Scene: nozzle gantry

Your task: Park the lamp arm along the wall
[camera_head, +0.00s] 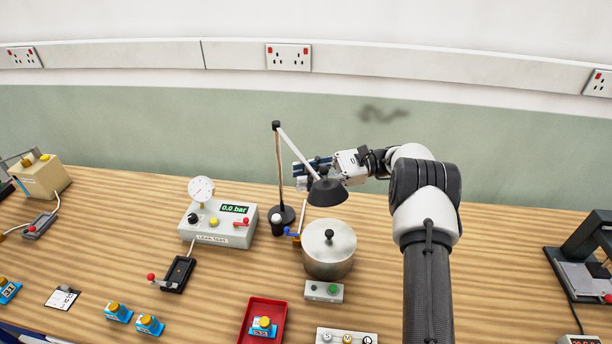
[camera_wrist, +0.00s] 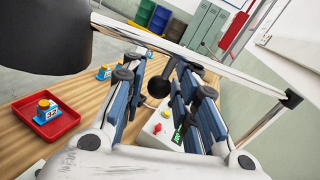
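The lamp has a thin upright post (camera_head: 279,165) on a round black base (camera_head: 285,213). Its pale arm (camera_head: 296,150) slopes down to the right from the post top to a black shade (camera_head: 328,191). My gripper (camera_head: 304,170) is beside the shade, its fingers pointing left toward the post. In the wrist view, the lamp arm (camera_wrist: 235,73) crosses near the fingertips and the shade (camera_wrist: 45,38) fills the upper left. My gripper's fingers (camera_wrist: 165,65) are apart, with nothing clearly held between them. Contact with the lamp arm cannot be told.
A metal pot (camera_head: 329,252) stands below the shade. A leak test box (camera_head: 218,225) with a gauge (camera_head: 201,190) stands left of the lamp. A red tray (camera_head: 252,322) lies in front.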

